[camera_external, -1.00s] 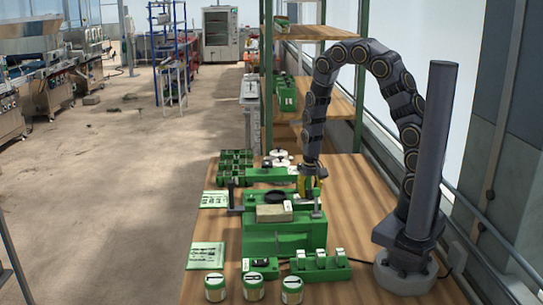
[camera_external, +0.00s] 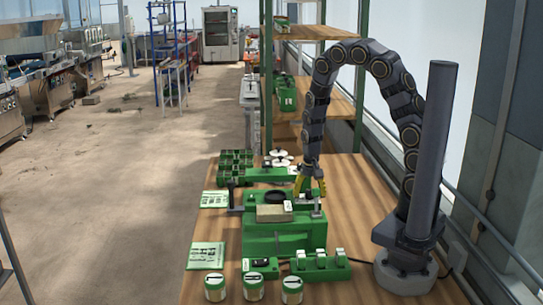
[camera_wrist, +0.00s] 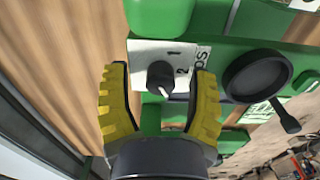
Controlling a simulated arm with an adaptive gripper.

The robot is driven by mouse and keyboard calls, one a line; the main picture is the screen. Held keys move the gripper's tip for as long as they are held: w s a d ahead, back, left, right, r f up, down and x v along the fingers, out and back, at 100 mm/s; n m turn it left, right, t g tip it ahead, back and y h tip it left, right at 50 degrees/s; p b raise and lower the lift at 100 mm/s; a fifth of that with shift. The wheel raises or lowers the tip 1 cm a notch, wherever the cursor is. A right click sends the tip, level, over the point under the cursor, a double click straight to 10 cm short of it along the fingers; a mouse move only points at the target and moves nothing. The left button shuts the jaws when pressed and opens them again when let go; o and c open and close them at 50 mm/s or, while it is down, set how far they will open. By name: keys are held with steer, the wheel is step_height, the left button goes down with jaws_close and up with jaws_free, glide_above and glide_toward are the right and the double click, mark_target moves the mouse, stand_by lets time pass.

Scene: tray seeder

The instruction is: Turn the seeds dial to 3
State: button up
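The dial (camera_wrist: 160,75) is a black knob on a white label plate (camera_wrist: 143,51), fixed to the green seeder. A white pointer line on the knob aims toward the bottom of the wrist view. The plate shows "1" and "2" right of the knob; other lettering is partly hidden by the right finger, and I cannot see a "3". My gripper (camera_wrist: 160,71) is open, with one yellow finger on each side of the knob and gaps between. In the external view my gripper (camera_external: 309,184) is at the back right of the green seeder (camera_external: 265,238); its arm hides the dial there.
A black round cup (camera_wrist: 257,76) with a handle sits right of the dial. A block (camera_external: 274,213) lies on the seeder.

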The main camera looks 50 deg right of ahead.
mark_target(310, 191)
steer(key=shift+r, duration=0.1)
steer(key=shift+w+r, duration=0.1)
steer(key=shift+r, duration=0.2)
step_height(310, 191, up, 11)
steer(key=shift+r, duration=0.15)
stand_by(0.5)
steer(key=s+a+r+n+g, duration=0.1)
steer(key=s+r+n, duration=0.3)
steer(key=s, duration=0.7)
steer(key=s+a+r+n, duration=0.1)
steer(key=s+r+n, duration=0.2)
steer(key=s, duration=0.7)
steer(key=n, duration=0.2)
steer(key=shift+s+r+n+g, duration=0.3)
steer(key=shift+s+r+g, duration=0.05)
steer(key=shift+s+g, duration=0.05)
